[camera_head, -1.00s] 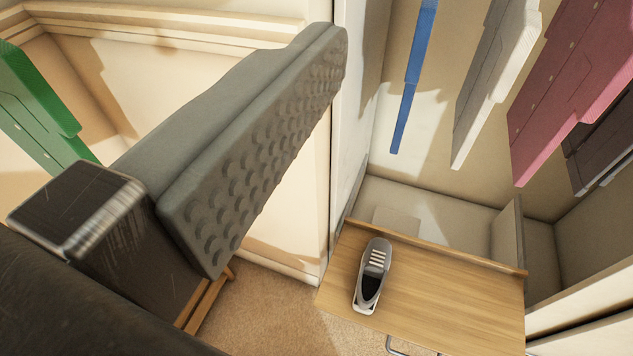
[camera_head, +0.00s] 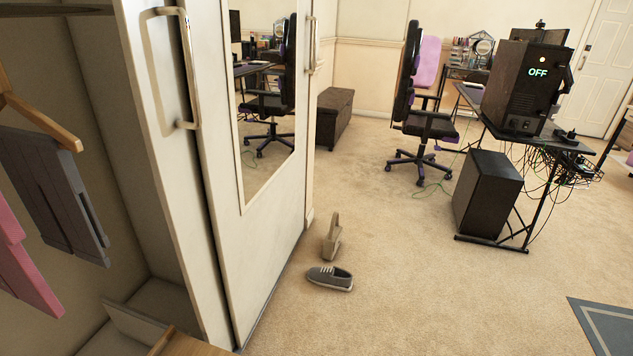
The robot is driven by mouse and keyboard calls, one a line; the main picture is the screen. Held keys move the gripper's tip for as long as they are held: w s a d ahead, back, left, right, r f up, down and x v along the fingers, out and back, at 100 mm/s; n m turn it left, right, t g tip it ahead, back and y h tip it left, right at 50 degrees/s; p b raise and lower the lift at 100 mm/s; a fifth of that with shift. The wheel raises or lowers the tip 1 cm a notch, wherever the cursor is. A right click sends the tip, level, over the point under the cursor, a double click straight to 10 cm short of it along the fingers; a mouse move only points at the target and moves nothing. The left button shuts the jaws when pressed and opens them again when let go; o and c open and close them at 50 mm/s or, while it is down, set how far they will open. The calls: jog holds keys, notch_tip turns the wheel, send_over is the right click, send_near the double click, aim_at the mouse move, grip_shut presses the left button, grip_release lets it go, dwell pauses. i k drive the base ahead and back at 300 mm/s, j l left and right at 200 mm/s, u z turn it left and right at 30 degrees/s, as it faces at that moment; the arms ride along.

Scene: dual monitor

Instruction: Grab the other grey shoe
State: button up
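A grey shoe (camera_head: 330,278) with pale laces and a pale sole lies upright on the carpet, right of the mirrored wardrobe door. Just behind it a second shoe-like thing (camera_head: 332,240), beige in this light, stands tipped up. It looks like a shoe showing its sole, and its upper is hidden. My gripper is not in view, so I cannot see whether it holds anything.
The wardrobe door (camera_head: 250,225) stands close on the left, with hanging clothes (camera_head: 55,190) and a wooden edge (camera_head: 185,346) beside it. A black computer tower (camera_head: 488,195), desk and office chair (camera_head: 420,125) stand at the right. Carpet (camera_head: 400,270) around the shoes is clear.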

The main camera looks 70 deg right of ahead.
aim_at(335, 278)
jog(key=z, duration=2.25)
